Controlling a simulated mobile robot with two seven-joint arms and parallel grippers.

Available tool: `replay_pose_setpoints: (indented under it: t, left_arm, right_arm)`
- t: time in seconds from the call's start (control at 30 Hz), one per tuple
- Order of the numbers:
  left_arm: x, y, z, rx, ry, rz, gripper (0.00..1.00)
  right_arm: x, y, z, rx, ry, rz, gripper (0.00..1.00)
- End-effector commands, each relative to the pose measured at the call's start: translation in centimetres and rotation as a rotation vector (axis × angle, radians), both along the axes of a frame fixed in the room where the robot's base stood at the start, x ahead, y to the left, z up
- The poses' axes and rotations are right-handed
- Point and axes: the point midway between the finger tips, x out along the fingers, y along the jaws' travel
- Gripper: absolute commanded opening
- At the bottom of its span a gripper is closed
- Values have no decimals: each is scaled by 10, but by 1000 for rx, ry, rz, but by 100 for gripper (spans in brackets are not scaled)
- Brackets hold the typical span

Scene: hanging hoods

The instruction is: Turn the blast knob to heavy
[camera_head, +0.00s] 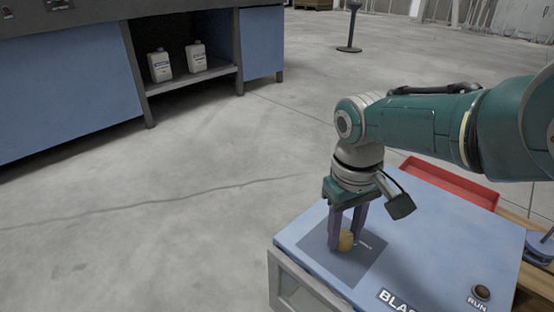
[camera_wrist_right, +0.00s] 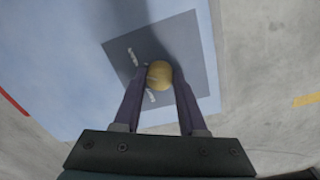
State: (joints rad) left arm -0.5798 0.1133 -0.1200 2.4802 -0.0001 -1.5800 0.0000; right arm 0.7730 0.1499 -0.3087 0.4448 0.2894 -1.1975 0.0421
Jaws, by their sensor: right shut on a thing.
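The blast knob (camera_head: 346,240) is a round yellow knob on a dark grey square label (camera_head: 372,268) on top of a blue box (camera_head: 430,245). My right gripper (camera_head: 345,240) points down and is shut on the knob. In the right wrist view the knob (camera_wrist_right: 160,74) sits between the two purple fingertips (camera_wrist_right: 161,78). White lettering shows on the label beside the knob, but it is too small and partly covered to read. The knob's pointer direction cannot be made out. My left gripper is not in view.
A dark RUN button (camera_head: 481,292) is at the box's near right. A red tray (camera_head: 450,185) lies behind the box. A blue cabinet with a shelf (camera_head: 195,76) holding two white jugs stands at the back left. The floor between is clear.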

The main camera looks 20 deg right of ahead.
Motion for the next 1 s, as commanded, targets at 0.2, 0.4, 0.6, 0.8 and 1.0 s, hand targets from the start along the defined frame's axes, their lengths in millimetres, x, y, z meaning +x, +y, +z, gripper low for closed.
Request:
replay_pose_setpoints:
  t: [0.2, 0.4, 0.6, 0.8, 1.0]
  left_arm:
    - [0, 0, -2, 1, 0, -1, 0]
    - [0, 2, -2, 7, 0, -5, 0]
    - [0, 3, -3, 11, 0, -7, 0]
    - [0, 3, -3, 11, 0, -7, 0]
    - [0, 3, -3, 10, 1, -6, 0]
  right_arm:
    - [1, 0, 0, 0, 0, -144, 0]
    - [1, 0, 0, 0, -1, -226, 0]
    - [0, 0, 0, -1, 0, -264, 0]
    - [0, 0, 0, -1, 0, -274, 0]
    - [0, 0, 0, 0, 0, -274, 0]
